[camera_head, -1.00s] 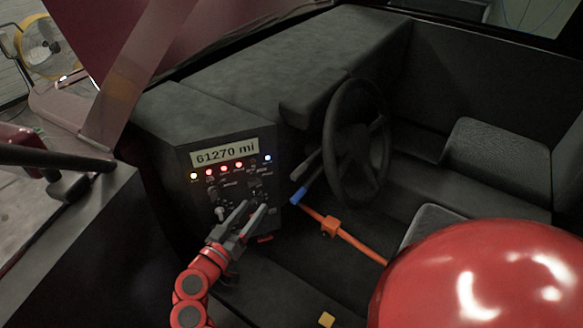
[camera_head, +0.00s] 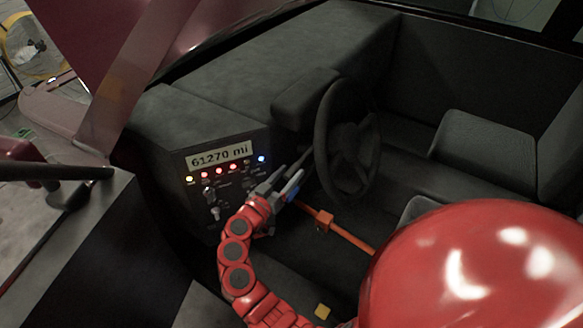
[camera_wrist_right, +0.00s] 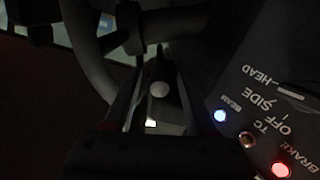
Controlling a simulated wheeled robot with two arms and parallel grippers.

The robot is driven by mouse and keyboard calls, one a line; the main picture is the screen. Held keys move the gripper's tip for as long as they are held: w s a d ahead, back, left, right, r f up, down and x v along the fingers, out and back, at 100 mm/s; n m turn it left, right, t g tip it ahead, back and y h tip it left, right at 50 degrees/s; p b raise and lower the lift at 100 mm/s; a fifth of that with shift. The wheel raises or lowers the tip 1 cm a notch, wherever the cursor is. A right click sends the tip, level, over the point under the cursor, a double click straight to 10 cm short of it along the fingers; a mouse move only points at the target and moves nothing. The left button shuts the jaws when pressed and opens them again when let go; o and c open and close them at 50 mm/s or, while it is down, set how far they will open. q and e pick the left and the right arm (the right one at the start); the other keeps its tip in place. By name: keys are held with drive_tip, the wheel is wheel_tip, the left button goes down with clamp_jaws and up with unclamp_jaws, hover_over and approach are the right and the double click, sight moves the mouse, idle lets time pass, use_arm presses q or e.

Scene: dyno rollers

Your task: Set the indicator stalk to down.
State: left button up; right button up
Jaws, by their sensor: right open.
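The steering wheel (camera_head: 347,140) stands at the centre of the head view. My right gripper (camera_head: 287,178) is open, just left of the wheel's lower rim, at the stalks on the column. In the right wrist view, a pale round end of a stalk (camera_wrist_right: 159,89) shows between the dark fingers of my right gripper (camera_wrist_right: 155,72). I cannot tell whether the fingers touch it. A pale blue stalk tip (camera_head: 293,185) shows beside the fingers in the head view. The gripper partly hides the stalks, so their setting is unclear. My left gripper is not in view.
The dash panel (camera_head: 222,180) with its mileage display (camera_head: 219,155), lit lamps and switches is left of my gripper. An orange bar (camera_head: 345,235) runs below the wheel. The seat (camera_head: 485,150) is at the right. A shiny red dome fills the lower right.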

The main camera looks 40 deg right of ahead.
drive_tip(key=shift+x, duration=0.85)
clamp_jaws()
idle(0.8)
